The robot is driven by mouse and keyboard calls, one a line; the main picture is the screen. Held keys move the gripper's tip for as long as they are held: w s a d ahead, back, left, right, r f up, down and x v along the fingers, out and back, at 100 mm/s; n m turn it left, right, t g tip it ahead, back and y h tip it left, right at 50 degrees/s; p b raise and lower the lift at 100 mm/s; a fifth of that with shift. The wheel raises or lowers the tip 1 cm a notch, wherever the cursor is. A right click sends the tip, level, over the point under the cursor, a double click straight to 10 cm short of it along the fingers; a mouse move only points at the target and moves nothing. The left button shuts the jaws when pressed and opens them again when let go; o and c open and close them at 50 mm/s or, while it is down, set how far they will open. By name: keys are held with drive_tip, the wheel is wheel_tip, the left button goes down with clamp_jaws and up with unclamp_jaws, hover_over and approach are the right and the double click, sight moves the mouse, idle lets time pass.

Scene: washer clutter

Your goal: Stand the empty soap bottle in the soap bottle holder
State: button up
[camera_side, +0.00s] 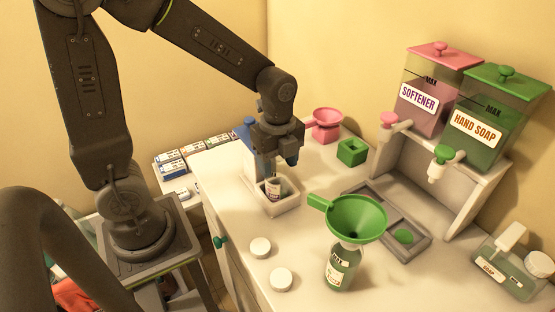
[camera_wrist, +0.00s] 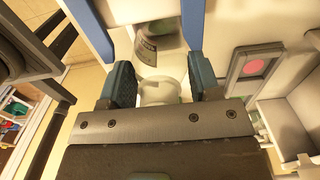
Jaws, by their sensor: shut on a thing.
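A small bottle with a pale label (camera_side: 273,187) is low in a white open-topped box (camera_side: 287,206), which looks like the soap bottle holder, on the counter's left side. My gripper (camera_side: 272,165) is directly above the box, shut on this bottle. In the wrist view, the bottle (camera_wrist: 155,42) shows beyond a white round part (camera_wrist: 160,90) between my gripper's fingers (camera_wrist: 160,82). The bottle looks about upright in the side view. Its base is hidden by the box wall, so I cannot tell whether it touches the floor.
A filled bottle (camera_side: 338,274) with a green funnel (camera_side: 352,218) stands at the front. Two white caps (camera_side: 260,247) lie to its left. A grey tray (camera_side: 412,254), softener dispenser (camera_side: 436,85) and hand soap dispenser (camera_side: 487,135) are to the right. A pink funnel (camera_side: 327,120) and green box (camera_side: 352,152) stand behind.

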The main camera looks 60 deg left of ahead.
drive_tip(key=o, duration=1.2)
wheel_tip(320, 180, up, 12)
drive_tip(key=s+d+n+t, duration=0.1)
drive_tip(key=s+n+t, duration=0.4)
drive_tip(key=n, duration=1.3)
drive_tip(key=shift+s+f+t, duration=0.15)
drive_tip(key=shift+s+t, duration=0.15)
drive_tip(key=shift+s, duration=2.05)
drive_tip(key=shift+d, duration=0.1)
